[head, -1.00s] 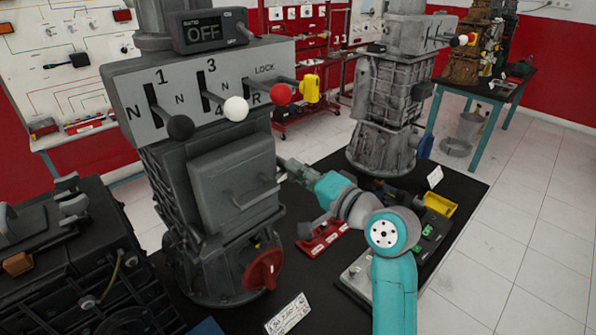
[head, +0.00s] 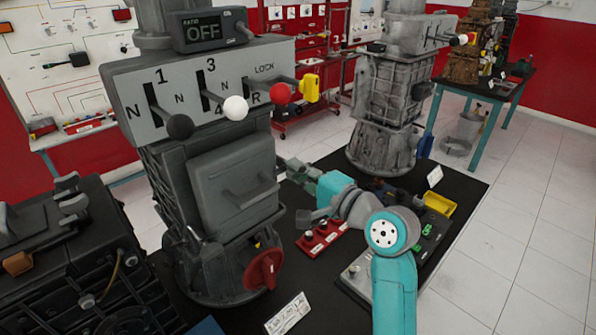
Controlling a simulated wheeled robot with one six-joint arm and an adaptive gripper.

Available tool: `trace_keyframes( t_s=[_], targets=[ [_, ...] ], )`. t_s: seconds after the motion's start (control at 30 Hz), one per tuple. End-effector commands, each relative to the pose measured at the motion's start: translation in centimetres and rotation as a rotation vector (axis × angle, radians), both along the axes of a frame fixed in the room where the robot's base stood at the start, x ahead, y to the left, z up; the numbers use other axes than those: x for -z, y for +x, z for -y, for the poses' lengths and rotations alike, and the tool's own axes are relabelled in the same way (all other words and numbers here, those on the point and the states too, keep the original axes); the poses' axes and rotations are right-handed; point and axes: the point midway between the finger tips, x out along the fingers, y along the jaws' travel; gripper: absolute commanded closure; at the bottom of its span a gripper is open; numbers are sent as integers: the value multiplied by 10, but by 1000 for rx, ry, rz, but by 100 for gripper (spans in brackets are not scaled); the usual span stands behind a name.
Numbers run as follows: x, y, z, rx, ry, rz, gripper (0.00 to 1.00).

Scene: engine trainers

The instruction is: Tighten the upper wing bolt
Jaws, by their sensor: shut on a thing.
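The grey trainer column (head: 205,215) stands on the black table in the head view. Its display (head: 208,32) reads OFF. My gripper (head: 286,166) is at the column's right side, just below the lever panel. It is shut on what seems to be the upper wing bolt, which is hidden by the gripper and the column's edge. A red wing-shaped knob (head: 263,270) sits low on the column's front, well below my gripper and apart from it.
Levers with black (head: 180,126), white (head: 236,108), red (head: 280,94) and yellow (head: 311,87) knobs jut out above my gripper. A red tray (head: 322,238) and a yellow bin (head: 440,204) lie near my arm. A second trainer column (head: 388,120) stands behind.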

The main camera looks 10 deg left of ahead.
Motion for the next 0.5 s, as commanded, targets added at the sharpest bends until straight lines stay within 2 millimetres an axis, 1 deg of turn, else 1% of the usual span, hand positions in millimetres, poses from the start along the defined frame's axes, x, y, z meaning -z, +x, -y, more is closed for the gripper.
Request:
trace_keyframes(
  t_s=[0.13,0.17,0.2,0.23,0.5],
  targets=[
    [1,0,1,2,-1,-2,100],
    [1,0,1,2,-1,-2,76],
    [1,0,1,2,-1,-2,66],
    [1,0,1,1,-1,-2,59],
    [1,0,0,0,-1,-1,58]
  ],
)
